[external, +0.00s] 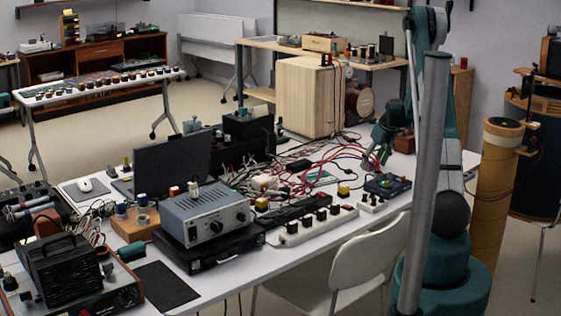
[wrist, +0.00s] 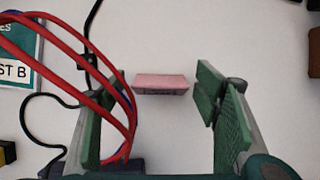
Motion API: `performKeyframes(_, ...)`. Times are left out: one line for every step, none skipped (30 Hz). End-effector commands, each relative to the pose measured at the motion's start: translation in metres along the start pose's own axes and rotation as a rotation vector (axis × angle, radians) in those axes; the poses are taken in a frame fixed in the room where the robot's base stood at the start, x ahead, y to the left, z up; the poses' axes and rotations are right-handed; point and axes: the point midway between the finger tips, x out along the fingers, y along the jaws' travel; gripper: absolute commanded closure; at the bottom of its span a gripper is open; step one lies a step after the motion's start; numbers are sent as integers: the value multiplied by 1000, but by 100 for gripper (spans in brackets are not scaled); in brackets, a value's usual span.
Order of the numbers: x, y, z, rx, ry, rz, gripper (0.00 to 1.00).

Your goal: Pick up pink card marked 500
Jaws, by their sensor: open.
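The pink card (wrist: 162,81) stands or lies on the white table in the wrist view, seen as a narrow pink strip with a darker lower edge; any marking on it is too small to read. My gripper (wrist: 156,95) is open, with one green finger to the left of the card and one to the right, and the card is apart from both. In the external view my gripper (external: 377,150) is low over the right part of the table. The card cannot be made out there.
Red cables (wrist: 85,65) loop over and beside the left finger. A black cable (wrist: 45,115) and a teal-and-white sign (wrist: 15,55) lie further left. In the external view, a blue box (external: 387,185) and a power strip (external: 310,224) stand near the gripper.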

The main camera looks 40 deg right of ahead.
Motion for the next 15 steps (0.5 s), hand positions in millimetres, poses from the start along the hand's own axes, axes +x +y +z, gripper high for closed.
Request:
performKeyframes(0,0,0,0,0,0,38)
performKeyframes(0,0,0,0,0,0,38)
performKeyframes(0,0,0,0,0,0,38)
performKeyframes(0,0,0,0,0,0,38)
performKeyframes(0,0,0,0,0,0,38)
performKeyframes(0,0,0,0,0,0,38)
performKeyframes(0,0,0,0,0,0,38)
performKeyframes(0,0,0,0,0,0,38)
performKeyframes(0,0,0,0,0,0,38)
performKeyframes(0,0,0,0,0,0,38)
performKeyframes(0,0,0,0,0,0,38)
performKeyframes(0,0,0,0,0,0,38)
performKeyframes(0,0,0,0,0,0,38)
performKeyframes(0,0,0,0,0,0,38)
performKeyframes(0,0,0,0,0,0,38)
